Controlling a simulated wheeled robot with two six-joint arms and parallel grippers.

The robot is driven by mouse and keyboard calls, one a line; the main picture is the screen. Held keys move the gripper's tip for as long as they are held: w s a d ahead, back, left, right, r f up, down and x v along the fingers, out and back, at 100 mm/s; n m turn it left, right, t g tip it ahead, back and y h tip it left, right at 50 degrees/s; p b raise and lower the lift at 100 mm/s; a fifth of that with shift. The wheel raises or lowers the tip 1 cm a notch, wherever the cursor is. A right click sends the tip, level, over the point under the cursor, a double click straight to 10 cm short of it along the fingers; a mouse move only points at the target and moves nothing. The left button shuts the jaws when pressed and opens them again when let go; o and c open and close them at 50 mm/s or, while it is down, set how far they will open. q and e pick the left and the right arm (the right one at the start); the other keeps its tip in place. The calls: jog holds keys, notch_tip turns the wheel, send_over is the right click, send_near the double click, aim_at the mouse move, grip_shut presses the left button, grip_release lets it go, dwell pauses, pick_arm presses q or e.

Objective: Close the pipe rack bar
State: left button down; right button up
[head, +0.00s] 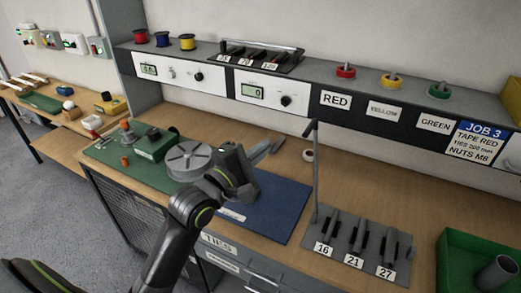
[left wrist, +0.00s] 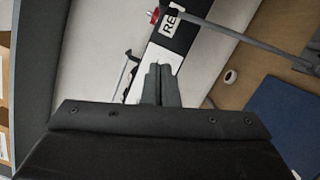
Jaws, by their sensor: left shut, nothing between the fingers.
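The pipe rack (head: 345,262), a grey block with slots labelled 16, 21 and 27, sits on the bench at the right. Its thin grey bar (head: 315,172) stands nearly upright from the rack's left end, so it is open. In the left wrist view the bar (left wrist: 250,42) crosses the upper right. My left gripper (head: 268,150) is left of the bar, apart from it, over the back of the blue mat. Its fingers (left wrist: 162,80) are together and empty in the left wrist view. My right gripper is not in view.
A blue mat (head: 285,205) and a green mat (head: 105,152) with a grey round reel (head: 188,158) lie left of the rack. A green bin (head: 455,245) stands at the right. A shelf (head: 300,75) with meters and spools runs behind. A tape roll (head: 308,155) lies near the bar.

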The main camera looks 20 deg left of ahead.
pick_arm(q)
jog(key=w+d+r+p, duration=0.1)
jog(key=w+d+p, duration=0.1)
jog(key=w+d, duration=0.3)
jog(key=shift+w+d+r, duration=0.2)
jog(key=shift+w+r, duration=0.15)
jog(key=shift+w, duration=0.15)
